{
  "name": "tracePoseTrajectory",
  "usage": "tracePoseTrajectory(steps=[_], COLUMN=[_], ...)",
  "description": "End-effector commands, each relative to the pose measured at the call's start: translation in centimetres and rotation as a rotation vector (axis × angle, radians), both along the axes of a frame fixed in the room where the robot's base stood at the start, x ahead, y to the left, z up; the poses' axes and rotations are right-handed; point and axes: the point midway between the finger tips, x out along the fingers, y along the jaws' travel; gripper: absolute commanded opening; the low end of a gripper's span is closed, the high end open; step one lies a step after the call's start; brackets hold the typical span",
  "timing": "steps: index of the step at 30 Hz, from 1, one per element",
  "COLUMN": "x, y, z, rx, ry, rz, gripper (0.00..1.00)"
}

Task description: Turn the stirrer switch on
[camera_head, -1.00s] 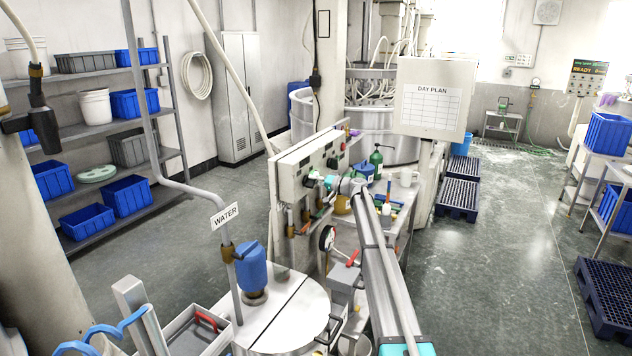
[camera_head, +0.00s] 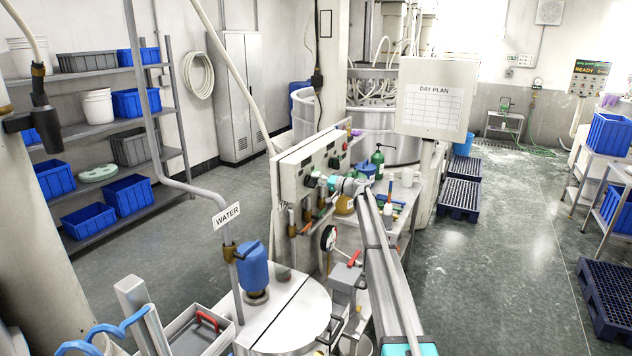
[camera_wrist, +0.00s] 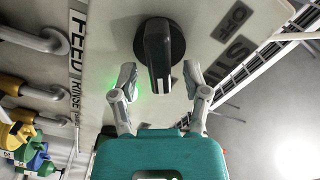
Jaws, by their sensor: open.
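The stirrer switch appears to be the black rotary knob (camera_wrist: 160,50) on the pale panel face in the wrist view; its own name label is not clearly readable. An "OFF" mark (camera_wrist: 238,14) shows to its right. My gripper (camera_wrist: 160,76) is open, with one finger on each side of the knob's near end. Whether either finger touches it I cannot tell. A green glow lies by the left finger. In the head view my gripper (camera_head: 323,183) is at the front of the control box (camera_head: 292,178), and hides the knob there.
Labels "FEED" (camera_wrist: 77,45) and "RINSE" are left of the knob, with pipes and coloured valve handles beyond. A bench (camera_head: 405,205) with bottles and tools stands behind my arm. A blue-capped tank (camera_head: 285,320) is below.

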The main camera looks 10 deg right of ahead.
Motion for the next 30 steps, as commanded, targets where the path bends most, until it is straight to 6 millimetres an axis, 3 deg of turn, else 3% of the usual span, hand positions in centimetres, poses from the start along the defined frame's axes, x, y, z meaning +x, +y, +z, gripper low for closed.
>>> tracePoseTrajectory(steps=[18, 30], x=[-5.4, -6.7], y=[-7.0, -9.0], z=[0.0, 0.0], rx=[-0.001, 0.0], ry=[0.001, 0.0], rz=[0.0, 0.001], gripper=[0.6, 0.6])
